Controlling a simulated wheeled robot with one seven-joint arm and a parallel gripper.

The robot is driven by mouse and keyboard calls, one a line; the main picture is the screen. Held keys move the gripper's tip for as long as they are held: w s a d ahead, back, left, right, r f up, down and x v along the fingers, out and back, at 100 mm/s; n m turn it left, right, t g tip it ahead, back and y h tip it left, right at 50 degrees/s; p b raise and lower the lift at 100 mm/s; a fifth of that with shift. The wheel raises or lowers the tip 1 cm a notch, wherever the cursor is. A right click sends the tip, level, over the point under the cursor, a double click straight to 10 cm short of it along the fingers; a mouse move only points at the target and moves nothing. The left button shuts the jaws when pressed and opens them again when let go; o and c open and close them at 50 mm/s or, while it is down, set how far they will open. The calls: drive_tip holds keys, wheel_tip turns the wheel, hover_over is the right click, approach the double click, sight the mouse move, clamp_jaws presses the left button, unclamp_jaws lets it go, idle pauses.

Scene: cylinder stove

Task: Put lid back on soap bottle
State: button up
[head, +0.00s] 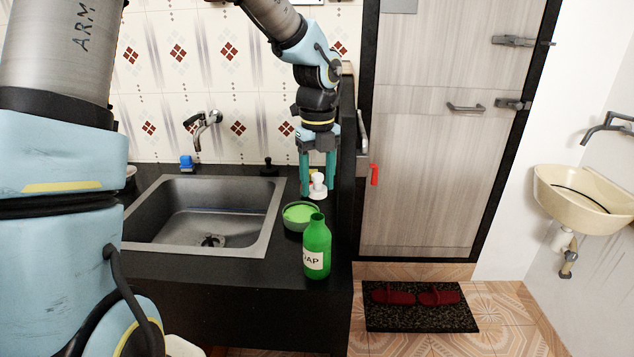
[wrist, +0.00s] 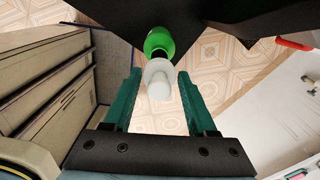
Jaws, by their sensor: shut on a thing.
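The green soap bottle (head: 317,248) stands upright and open-topped on the black counter, right of the sink near the counter's front edge. Its white pump lid (head: 318,186) is held between the teal fingers of my gripper (head: 319,177), above and behind the bottle in the head view. In the wrist view the white lid (wrist: 158,80) sits between the fingertips of my gripper (wrist: 158,82). The green bottle (wrist: 159,42) shows just beyond it there. The lid is apart from the bottle in the head view; the exact gap is hard to judge.
A green bowl (head: 300,215) stands close behind and left of the bottle. The steel sink (head: 146,215) and its tap (head: 205,127) are to the left. A dark wall edge (head: 347,150) rises close to the right of my gripper. A small dark bottle (head: 269,168) stands behind the sink.

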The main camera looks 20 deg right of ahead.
sight(317, 216)
wheel_tip(317, 216, down, 3)
drive_tip(key=b, duration=0.3)
drive_tip(key=shift+f, duration=0.15)
drive_tip(key=shift+f+b, duration=0.45)
drive_tip(key=shift+f, duration=0.55)
drive_tip(key=shift+p, duration=0.8)
drive_tip(key=shift+f+p, duration=0.2)
drive_tip(key=shift+p, duration=0.4)
idle(1.7)
drive_tip(key=shift+w, duration=0.1)
drive_tip(key=o, duration=1.5)
